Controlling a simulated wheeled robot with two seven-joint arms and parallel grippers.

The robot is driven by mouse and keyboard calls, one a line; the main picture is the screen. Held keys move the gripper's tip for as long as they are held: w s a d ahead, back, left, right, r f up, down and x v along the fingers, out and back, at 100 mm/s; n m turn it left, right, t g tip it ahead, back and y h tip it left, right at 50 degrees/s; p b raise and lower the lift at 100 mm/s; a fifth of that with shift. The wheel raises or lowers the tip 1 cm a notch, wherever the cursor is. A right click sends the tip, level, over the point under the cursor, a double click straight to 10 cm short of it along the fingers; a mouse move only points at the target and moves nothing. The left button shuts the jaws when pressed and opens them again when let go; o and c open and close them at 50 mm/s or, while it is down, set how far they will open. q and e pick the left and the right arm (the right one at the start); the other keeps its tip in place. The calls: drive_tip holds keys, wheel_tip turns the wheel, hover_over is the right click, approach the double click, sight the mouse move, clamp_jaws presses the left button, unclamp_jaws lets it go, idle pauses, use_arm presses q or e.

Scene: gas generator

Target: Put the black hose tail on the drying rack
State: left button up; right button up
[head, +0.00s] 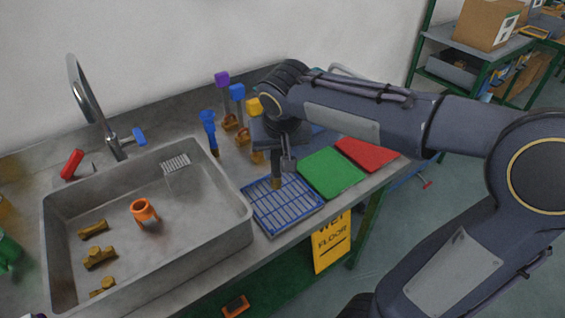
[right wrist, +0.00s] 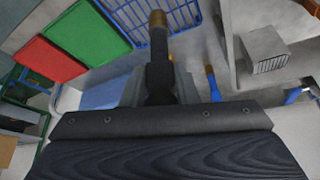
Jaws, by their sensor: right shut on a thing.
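The drying rack (head: 282,217) is a blue-framed grid lying flat on the counter right of the sink. It also shows at the top of the right wrist view (right wrist: 190,14). My right gripper (head: 283,164) is shut on the black hose tail (head: 276,172). The hose tail is upright, black with a brass end pointing down, over the rack's back part. In the right wrist view the hose tail (right wrist: 159,62) stands out between the jaws, its brass tip against the rack's grid. I cannot tell whether the tip touches the rack. My left gripper is not in view.
A grey sink (head: 150,255) holds an orange part (head: 144,210) and several brass fittings. Green (head: 331,172) and red (head: 368,154) mats lie right of the rack. Behind it stand parts with blue (head: 208,125), purple (head: 222,79) and yellow tops. A tap (head: 95,110) rises behind the sink.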

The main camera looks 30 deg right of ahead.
sight(275, 175)
drive_tip(key=f, duration=0.1)
drive_tip(key=w+d+f, duration=0.1)
drive_tip(key=d+f, duration=0.1)
drive_tip(key=shift+w+f, duration=0.15)
drive_tip(key=shift+w, duration=0.25)
drive_tip(key=shift+w+d+f, duration=0.15)
drive_tip(key=shift+f, duration=1.55)
drive_tip(key=shift+f+b, duration=0.25)
drive_tip(key=shift+b, duration=0.2)
drive_tip(key=o, duration=1)
drive_tip(key=shift+r, duration=0.1)
drive_tip(key=shift+o, duration=0.2)
